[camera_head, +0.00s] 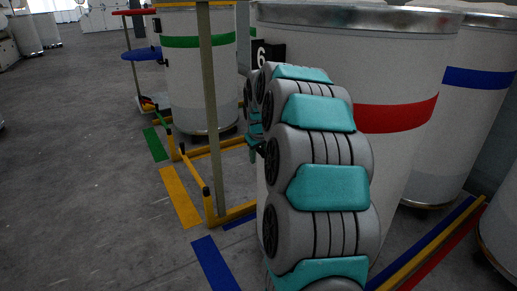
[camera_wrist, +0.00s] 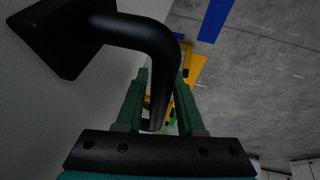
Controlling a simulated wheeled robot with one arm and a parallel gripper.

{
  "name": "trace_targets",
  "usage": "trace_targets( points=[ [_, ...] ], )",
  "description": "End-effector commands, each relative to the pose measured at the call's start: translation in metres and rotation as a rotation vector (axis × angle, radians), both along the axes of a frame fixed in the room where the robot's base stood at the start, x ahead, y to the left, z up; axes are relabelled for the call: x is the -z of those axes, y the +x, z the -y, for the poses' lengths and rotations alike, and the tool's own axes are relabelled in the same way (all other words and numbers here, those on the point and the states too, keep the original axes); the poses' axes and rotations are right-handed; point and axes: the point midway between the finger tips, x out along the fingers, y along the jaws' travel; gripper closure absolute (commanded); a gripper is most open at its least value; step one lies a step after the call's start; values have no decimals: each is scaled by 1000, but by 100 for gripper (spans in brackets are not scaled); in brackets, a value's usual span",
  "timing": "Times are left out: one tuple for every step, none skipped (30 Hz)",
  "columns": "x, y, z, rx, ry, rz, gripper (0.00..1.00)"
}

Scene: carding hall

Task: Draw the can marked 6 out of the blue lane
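The can marked 6 (camera_head: 400,75) is a large pale can with a red band and a metal rim, standing upright. Its black number plate (camera_head: 261,55) shows at its left edge. My arm hides much of its front. In the wrist view, a bent black handle (camera_wrist: 163,52) stands out from a pale wall (camera_wrist: 50,120). My gripper (camera_wrist: 162,75) has its green fingers on either side of the handle, with a gap showing on the right. It looks open around the handle. Blue lane markings lie on the floor: a short strip (camera_head: 214,263) and a long line (camera_head: 424,243).
A green-banded can (camera_head: 198,75) stands behind, left. A blue-banded can (camera_head: 470,125) stands close on the right. Yellow low rails (camera_head: 232,213) and an upright post (camera_head: 211,110) stand left of my arm.

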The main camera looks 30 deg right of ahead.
Motion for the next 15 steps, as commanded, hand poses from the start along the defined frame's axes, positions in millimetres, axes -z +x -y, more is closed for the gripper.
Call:
trace_targets(
  points=[
    [1,1,0,0,0,0,63],
    [1,1,0,0,0,1,63],
    [1,1,1,0,-1,1,63],
    [1,1,1,0,-1,2,63],
    [1,1,1,0,-1,2,63],
    [1,1,0,0,-1,2,63],
    [1,1,1,0,-1,2,63],
    [1,1,1,0,-1,2,63],
    [1,1,1,0,-1,2,68],
    [1,1,1,0,-1,2,71],
    [1,1,1,0,-1,2,74],
    [1,1,1,0,-1,2,79],
    [1,1,1,0,-1,2,82],
    [1,1,1,0,-1,3,86],
    [1,1,1,0,-1,3,90]
  ],
)
